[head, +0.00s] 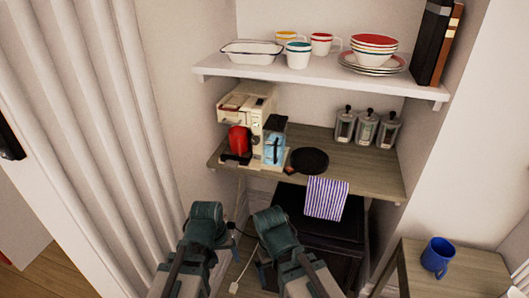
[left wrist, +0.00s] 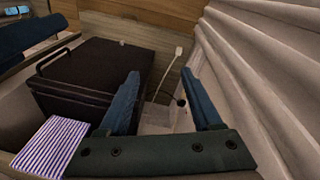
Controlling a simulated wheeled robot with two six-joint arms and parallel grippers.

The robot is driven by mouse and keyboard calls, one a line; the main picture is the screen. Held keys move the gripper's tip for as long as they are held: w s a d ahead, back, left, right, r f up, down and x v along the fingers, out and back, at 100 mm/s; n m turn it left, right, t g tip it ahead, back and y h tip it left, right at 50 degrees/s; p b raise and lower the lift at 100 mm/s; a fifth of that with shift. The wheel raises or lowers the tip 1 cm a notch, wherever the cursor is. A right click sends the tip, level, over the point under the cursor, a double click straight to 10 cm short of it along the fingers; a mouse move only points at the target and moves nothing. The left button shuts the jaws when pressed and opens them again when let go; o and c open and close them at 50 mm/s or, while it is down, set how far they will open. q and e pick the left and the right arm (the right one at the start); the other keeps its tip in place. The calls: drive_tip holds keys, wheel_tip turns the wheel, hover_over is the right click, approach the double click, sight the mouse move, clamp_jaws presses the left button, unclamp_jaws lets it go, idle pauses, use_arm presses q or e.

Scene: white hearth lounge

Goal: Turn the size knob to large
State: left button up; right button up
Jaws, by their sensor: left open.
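A cream coffee machine (head: 258,112) stands on the wooden counter, at its left end in the head view. A red pot (head: 238,140) and a clear blue container (head: 273,148) are at its front. The size knob is too small to make out. My left gripper (head: 230,236) is low in front of the counter, below and apart from the machine. In the left wrist view it (left wrist: 160,76) is open, with nothing between its fingers. My right arm (head: 275,230) is beside it; its finger state is unclear.
A white shelf (head: 300,73) with dishes hangs above. A pleated curtain (head: 130,110) is left; a blue mug (head: 437,255) is right.

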use_arm(q)
drive_tip(key=w+d+f+n+t+h+b, duration=0.2)
drive_tip(key=w+d+n+h+b, duration=0.1)
drive_tip(key=w+n, duration=0.15)
drive_tip(key=n+t+h+b, duration=0.15)
drive_tip(key=n+t, duration=1.25)
drive_tip(key=n, duration=1.5)
approach(255, 142)
drive_tip(key=shift+m+h, duration=0.25)
drive_tip(key=shift+h, duration=0.1)
drive_tip(key=x, duration=0.8)
drive_tip(key=shift+a, duration=0.3)
clamp_jaws()
